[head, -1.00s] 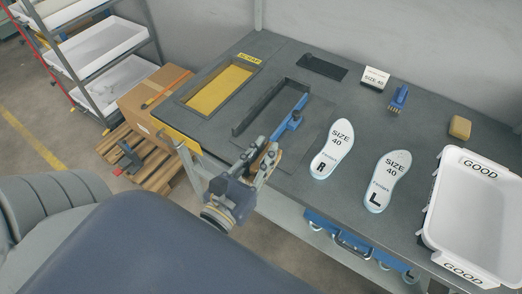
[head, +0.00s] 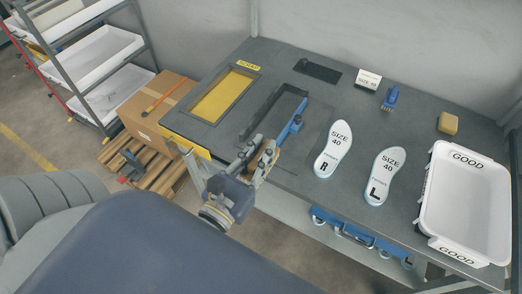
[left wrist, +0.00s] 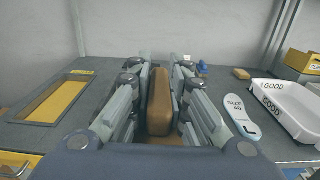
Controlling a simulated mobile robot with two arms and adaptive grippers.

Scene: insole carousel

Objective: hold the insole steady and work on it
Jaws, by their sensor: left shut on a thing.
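Two white insoles marked SIZE 40 lie flat on the grey table, one marked R (head: 334,144) and one marked L (head: 383,172). One insole also shows at the right of the left wrist view (left wrist: 240,114). My left gripper (head: 261,158) is at the table's front edge, left of both insoles and apart from them. It is shut on a brown piece with a rounded end (left wrist: 160,97), which stands upright between the fingers. I cannot tell what this piece is; its lower part is hidden. My right gripper is not in view.
A blue bar-like thing (head: 291,128) lies just beyond my left gripper, by a black angled frame (head: 264,108). A yellow-bottomed scrap opening (head: 221,97) is at left. A white GOOD bin (head: 426,190) stands at right. A blue brush (head: 391,98) and tan block (head: 448,122) lie behind.

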